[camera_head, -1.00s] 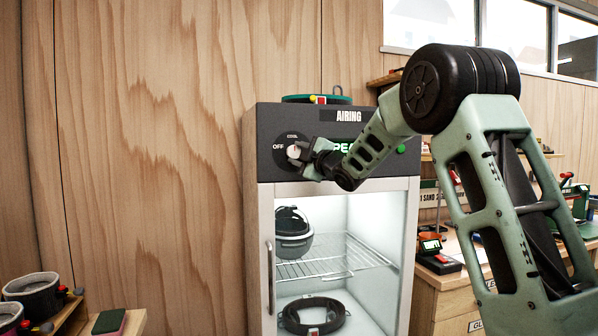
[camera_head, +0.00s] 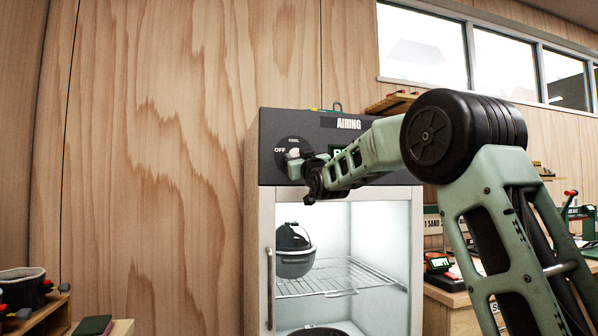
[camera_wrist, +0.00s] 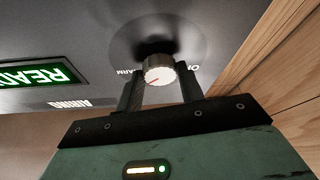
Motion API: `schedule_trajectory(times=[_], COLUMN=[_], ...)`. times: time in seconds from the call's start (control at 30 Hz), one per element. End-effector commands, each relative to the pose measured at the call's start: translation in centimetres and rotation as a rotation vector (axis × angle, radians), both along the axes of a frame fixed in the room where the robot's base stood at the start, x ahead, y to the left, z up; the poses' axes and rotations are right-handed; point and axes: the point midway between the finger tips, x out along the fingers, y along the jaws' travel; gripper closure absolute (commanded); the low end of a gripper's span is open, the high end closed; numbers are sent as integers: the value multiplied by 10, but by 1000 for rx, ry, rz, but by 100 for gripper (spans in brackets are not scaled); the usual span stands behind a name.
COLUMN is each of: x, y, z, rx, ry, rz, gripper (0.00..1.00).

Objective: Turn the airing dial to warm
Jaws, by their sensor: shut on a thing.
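The airing dial (camera_head: 293,154) is a small pale knob on a dark round plate at the left of the cabinet's dark top panel. It shows close up in the wrist view (camera_wrist: 160,72), with a red line on its face slanting to the lower left. In that view "OFF" is to the right of the dial and "WARM", partly hidden, is to its left. My gripper (camera_wrist: 161,80) is shut on the dial, one finger on each side. In the head view my gripper (camera_head: 301,164) comes to the dial from the right and hides part of it.
The cabinet's glass door (camera_head: 345,240) is shut, with a dark helmet (camera_head: 294,252) on a wire rack inside. A lit green display (camera_wrist: 45,73) is beside the dial. A workbench stands to the right, and small bins (camera_head: 22,288) stand at the lower left.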

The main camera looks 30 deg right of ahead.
Motion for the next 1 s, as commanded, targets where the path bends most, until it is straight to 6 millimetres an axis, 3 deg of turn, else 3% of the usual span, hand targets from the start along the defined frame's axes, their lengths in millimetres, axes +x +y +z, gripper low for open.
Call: schedule_trajectory(times=[0.03,0.4,1.0], x=[1,2,2], y=[0,2,2], z=[-7,-5,-4], rx=[39,254,323], ry=[-7,-66,-85], rz=[0,-1,-2], gripper=[85,85,85])
